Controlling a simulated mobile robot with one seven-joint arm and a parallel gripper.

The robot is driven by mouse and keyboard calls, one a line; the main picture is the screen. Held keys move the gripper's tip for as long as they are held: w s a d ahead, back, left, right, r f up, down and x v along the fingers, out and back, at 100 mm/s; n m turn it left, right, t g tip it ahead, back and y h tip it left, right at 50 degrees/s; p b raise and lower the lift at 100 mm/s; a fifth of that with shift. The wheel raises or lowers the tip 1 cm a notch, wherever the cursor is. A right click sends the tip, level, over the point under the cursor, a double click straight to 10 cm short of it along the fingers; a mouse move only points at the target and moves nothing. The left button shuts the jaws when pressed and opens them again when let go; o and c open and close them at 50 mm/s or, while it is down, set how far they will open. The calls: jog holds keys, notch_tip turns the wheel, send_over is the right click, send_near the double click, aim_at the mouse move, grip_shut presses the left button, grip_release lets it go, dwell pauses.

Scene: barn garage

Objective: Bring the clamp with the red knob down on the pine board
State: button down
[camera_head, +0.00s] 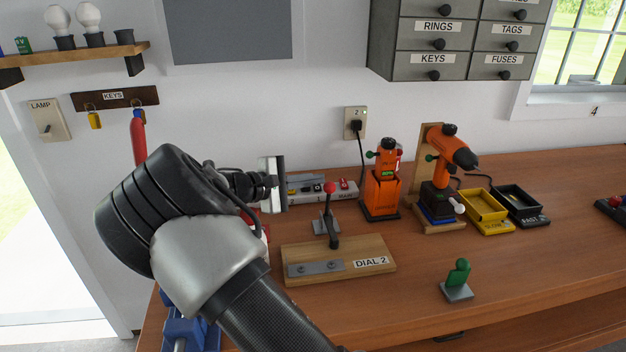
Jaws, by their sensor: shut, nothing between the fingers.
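The clamp's red knob (330,187) sits at the top of a dark lever that stands about upright. Its grey bracket (321,226) is at the back edge of the pine board (379,250). The board lies flat on the bench, with a "DIAL 2" label and a grey metal plate (316,268) on it. The dark lower part of the clamp reaches over the board; I cannot tell whether it touches the wood. My gripper (281,184) is shut and empty, left of the red knob and apart from it in the picture. My arm hides part of the bench at the left.
A power strip (345,194) lies behind the clamp. An orange tool (383,182) and an orange drill (452,150) stand to the right. A green-knobbed piece (458,275) stands at front right. Yellow (484,207) and black trays lie farther right.

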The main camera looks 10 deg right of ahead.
notch_tip(320, 180, up, 10)
dwell(0.7)
jog(key=s+d+r+m+g+y+p, duration=0.1)
jog(key=s+d+m+g+y+p, duration=0.2)
jog(key=s, duration=0.5)
jog(key=s+d+r+m+g+y+p, duration=0.1)
jog(key=s+d+m+y, duration=0.1)
jog(key=s+d+y, duration=0.35)
jog(key=s+a+r+m+t+y+p, duration=0.1)
jog(key=s+a+r+m+y+p, duration=0.1)
jog(key=s, duration=1)
jog(key=s+a+r+m+t+y+p, duration=0.1)
jog(key=s+a+r+m+y+p, duration=0.2)
jog(key=s, duration=0.9)
jog(key=shift+s+a+r+m+t, duration=0.2)
jog(key=shift+a+r+m+t, duration=0.1)
jog(key=shift+a+r, duration=0.7)
jog(key=c, duration=2.5)
grip_release()
jog(key=shift+a+f, duration=0.15)
jog(key=shift+f, duration=0.05)
